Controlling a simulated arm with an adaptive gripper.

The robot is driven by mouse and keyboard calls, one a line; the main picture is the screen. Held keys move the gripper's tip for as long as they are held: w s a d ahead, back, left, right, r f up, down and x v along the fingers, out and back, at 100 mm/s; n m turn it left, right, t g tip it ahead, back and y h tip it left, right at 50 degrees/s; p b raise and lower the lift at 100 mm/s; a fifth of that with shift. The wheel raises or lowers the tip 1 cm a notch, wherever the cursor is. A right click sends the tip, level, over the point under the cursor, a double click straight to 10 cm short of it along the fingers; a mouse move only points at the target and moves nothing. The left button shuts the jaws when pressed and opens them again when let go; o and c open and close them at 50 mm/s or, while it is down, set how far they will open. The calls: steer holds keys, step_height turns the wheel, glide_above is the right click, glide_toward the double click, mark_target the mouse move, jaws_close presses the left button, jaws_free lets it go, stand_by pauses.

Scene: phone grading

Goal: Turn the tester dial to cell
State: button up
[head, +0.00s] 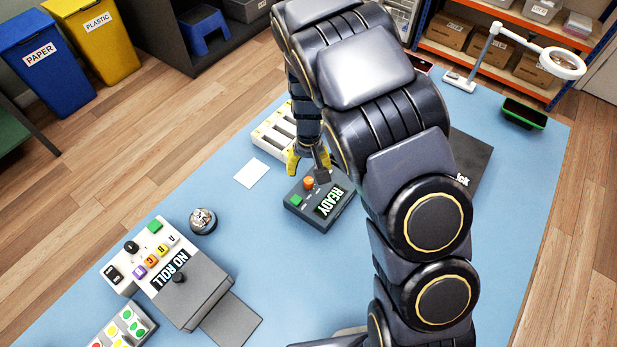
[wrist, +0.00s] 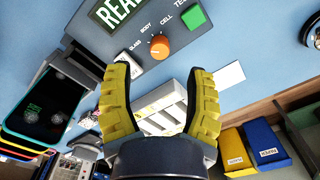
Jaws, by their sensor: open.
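The tester (head: 341,192) is a dark grey box on the blue mat, with a lit screen reading READY. Its orange dial (wrist: 159,46) shows in the wrist view, with the labels GLASS, BODY and CELL around its upper side. A small pale mark on the dial's top edge seems to face near BODY; its exact setting is hard to tell. A green test button (wrist: 195,17) lies to the dial's right. My gripper (wrist: 156,74) has its yellow fingers spread and empty, with the dial ahead between the tips, apart from them. In the head view my gripper (head: 307,158) is beside the tester, partly hidden.
A white slotted rack (head: 272,133) stands behind the tester. A white card (head: 251,173) and a bell (head: 203,221) lie to its left. A label printer (head: 208,281) with coloured buttons is at front left. A phone (wrist: 52,108) shows at left in the wrist view.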

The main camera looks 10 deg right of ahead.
mark_target(308, 180)
step_height(308, 180, down, 6)
steer(key=shift+r, duration=0.2)
jaws_close()
steer(key=m, duration=0.4)
steer(key=shift+m, duration=0.3)
steer(key=m, duration=0.3)
steer(key=shift+m, duration=0.3)
steer(key=m, duration=0.8)
steer(key=shift+m, duration=0.6)
